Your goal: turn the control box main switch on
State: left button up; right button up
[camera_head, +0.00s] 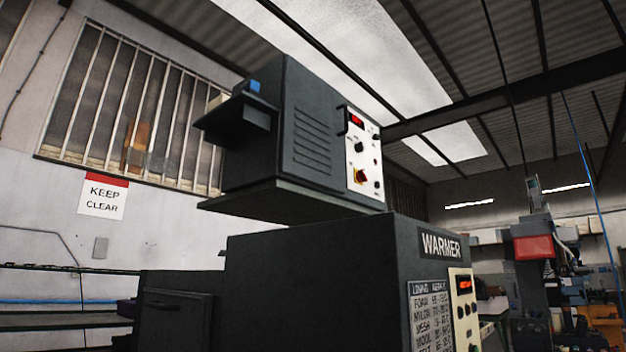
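The dark grey control box (308,125) sits high up in the middle of the view, above the warmer. Its light control panel (364,151) faces right and is seen at a steep angle. Neither of my grippers shows in this view.
A dark cabinet labelled WARMER (330,285) stands below the control box, with its own panel (464,308) and lit display at right. A KEEP CLEAR sign (103,195) hangs on the left wall. Other machinery (540,260) stands at the far right.

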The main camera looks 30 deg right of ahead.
aim_at(361, 177)
jog(key=l+u, duration=0.25)
jog(key=l, duration=0.35)
jog(key=l+u, duration=0.3)
jog(key=l, duration=0.35)
jog(key=l+u, duration=0.25)
jog(key=l, duration=0.35)
jog(key=k+l+u, duration=0.25)
jog(key=l, duration=0.35)
